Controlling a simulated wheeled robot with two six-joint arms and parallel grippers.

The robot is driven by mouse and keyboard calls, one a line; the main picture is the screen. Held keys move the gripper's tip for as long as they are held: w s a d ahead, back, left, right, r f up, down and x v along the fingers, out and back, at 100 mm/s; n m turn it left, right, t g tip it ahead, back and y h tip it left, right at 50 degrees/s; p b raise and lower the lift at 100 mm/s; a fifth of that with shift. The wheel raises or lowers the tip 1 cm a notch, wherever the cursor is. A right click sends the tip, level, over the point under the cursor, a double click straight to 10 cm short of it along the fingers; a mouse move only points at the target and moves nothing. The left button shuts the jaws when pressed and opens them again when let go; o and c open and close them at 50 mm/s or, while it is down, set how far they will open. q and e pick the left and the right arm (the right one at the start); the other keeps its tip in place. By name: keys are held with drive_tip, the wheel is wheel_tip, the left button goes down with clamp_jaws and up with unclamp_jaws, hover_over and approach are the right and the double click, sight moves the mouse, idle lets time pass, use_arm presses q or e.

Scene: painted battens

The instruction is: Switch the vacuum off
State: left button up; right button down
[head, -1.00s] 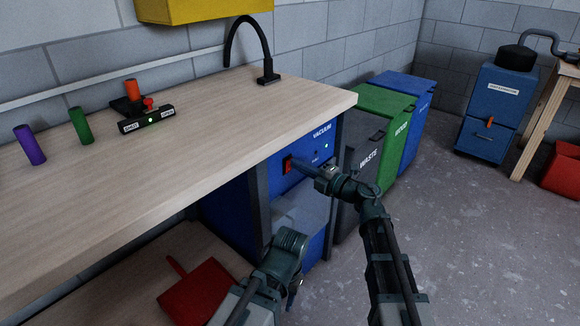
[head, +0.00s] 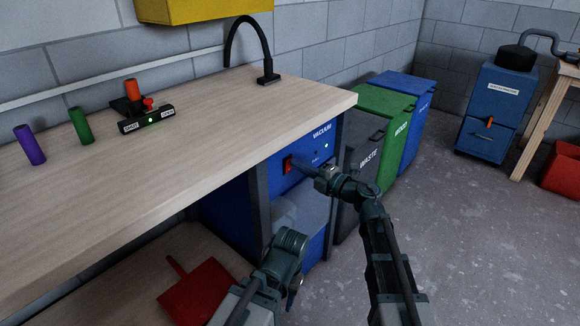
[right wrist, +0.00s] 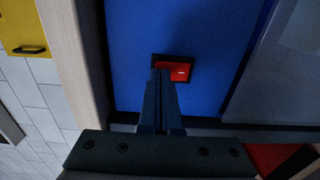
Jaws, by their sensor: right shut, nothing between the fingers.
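The blue vacuum (head: 305,177) stands under the right end of the workbench, with the word VACUUM on its front panel. Its red rocker switch (head: 288,166) sits in a black frame on that panel, and a small light (head: 326,146) beside the label is lit. My right gripper (head: 295,160) is shut and empty, its tips at the switch. In the right wrist view the closed fingers (right wrist: 160,75) overlap the left part of the red switch (right wrist: 178,70); whether they touch it I cannot tell. My left arm shows low in the head view, but its fingertips are not clearly visible.
The wooden workbench (head: 200,125) overhangs the vacuum. Grey WASTE (head: 362,165), green (head: 385,110) and blue (head: 412,95) bins stand to its right. A red dustpan (head: 200,292) lies on the shelf below.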

drive_tip(key=shift+w+a, duration=0.25)
drive_tip(key=shift+a, duration=0.05)
idle(0.4)
drive_tip(key=v, duration=0.7)
idle(0.4)
